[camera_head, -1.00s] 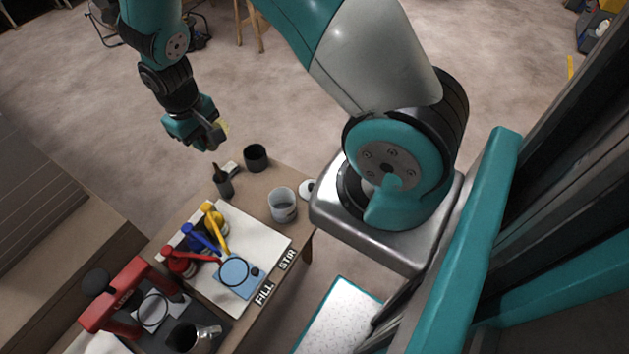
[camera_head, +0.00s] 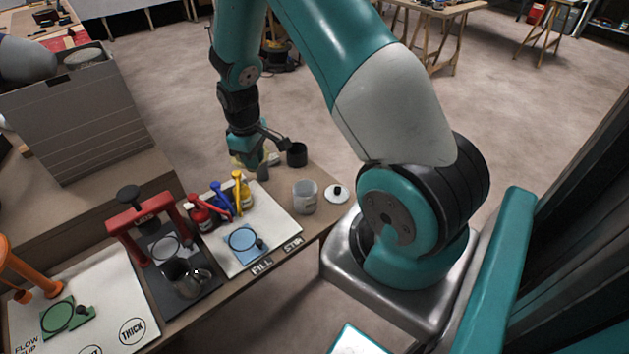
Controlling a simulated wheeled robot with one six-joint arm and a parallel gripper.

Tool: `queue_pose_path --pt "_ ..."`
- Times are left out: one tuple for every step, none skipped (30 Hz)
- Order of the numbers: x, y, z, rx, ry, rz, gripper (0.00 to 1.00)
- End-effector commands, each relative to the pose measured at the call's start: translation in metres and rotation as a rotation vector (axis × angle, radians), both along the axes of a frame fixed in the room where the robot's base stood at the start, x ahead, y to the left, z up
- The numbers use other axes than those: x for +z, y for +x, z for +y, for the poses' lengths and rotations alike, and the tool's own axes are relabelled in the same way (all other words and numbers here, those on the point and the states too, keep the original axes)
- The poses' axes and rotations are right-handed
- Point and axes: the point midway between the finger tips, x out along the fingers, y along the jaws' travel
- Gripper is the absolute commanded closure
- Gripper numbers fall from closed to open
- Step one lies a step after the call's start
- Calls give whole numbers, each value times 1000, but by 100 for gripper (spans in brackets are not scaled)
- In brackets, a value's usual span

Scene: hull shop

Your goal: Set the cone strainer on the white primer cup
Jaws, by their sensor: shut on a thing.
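My gripper (camera_head: 246,158) points down over the far part of the bench. It is shut on a small pale yellow thing, which looks like the cone strainer (camera_head: 237,160); it is mostly hidden behind the fingers, so its shape and tilt cannot be told. The white primer cup (camera_head: 305,198) stands upright on the bench near its right edge, to the right of and nearer than my gripper. Its mouth looks open, with nothing resting on it.
A white lid with a black knob (camera_head: 337,193) lies right of the primer cup. Red, blue and yellow pump bottles (camera_head: 240,190) stand on a white mat. A red press (camera_head: 150,212) is at left.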

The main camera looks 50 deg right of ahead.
Motion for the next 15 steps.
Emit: queue_pose_path --pt "-37 -4 -28 55 4 0 100" --pt "-48 -6 -43 103 6 0 100" --pt "-60 -10 -62 165 8 -1 100" --pt "-70 -14 -75 212 9 -3 100" --pt "-78 -18 -88 256 9 -3 100" --pt "-88 -23 -105 313 8 -6 100" --pt "-95 -27 -116 352 7 -7 100" --pt "-102 -31 -127 388 6 -7 100" --pt "-109 -37 -139 432 5 -8 100" --pt "-114 -41 -147 462 4 -9 100" --pt "-118 -45 -154 489 4 -10 100" --pt "-122 -49 -162 519 2 -11 100" --pt "-124 -51 -166 540 0 -12 100" --pt "-126 -53 -171 556 0 -13 100" --pt "-128 -55 -174 574 -1 -12 100"
